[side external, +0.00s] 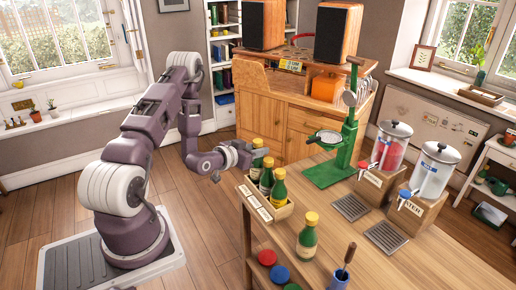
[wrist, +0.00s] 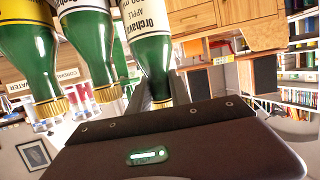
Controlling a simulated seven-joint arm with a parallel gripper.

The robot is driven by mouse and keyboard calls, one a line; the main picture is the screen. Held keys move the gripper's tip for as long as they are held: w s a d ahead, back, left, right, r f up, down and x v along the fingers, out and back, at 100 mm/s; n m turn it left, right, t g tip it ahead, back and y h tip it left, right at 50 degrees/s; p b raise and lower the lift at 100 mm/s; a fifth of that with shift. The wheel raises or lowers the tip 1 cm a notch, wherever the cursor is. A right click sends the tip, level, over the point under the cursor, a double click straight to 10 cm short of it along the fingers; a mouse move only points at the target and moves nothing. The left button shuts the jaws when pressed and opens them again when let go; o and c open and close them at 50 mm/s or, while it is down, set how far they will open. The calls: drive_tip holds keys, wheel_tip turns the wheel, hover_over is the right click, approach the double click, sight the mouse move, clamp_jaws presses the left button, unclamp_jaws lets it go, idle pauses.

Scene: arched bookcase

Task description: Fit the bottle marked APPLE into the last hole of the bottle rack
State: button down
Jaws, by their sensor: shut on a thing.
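The bottle marked APPLE (wrist: 152,45) is green with a white label and gold cap. In the wrist view it appears upside down at my gripper (wrist: 150,95), with its label readable. My gripper (side external: 247,156) is shut on this bottle (side external: 257,160) in the side view, at the far end of the wooden bottle rack (side external: 264,213). Two other green bottles stand in the rack, a middle one (side external: 266,180) and a near one (side external: 279,192). The held bottle's cap sits a little higher than their line. Its base and the last hole are hidden, so I cannot tell how deep it sits.
A loose yellow-capped bottle (side external: 307,243) stands on the table (side external: 400,268) in front of the rack. A green press stand (side external: 330,172) is behind the rack. Two drink dispensers (side external: 389,148) (side external: 433,170) stand at the right.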

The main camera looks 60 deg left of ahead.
drive_tip(key=shift+f, duration=1.6)
drive_tip(key=c, duration=1.1)
unclamp_jaws()
drive_tip(key=v, duration=0.7)
drive_tip(key=shift+s+a, duration=0.1)
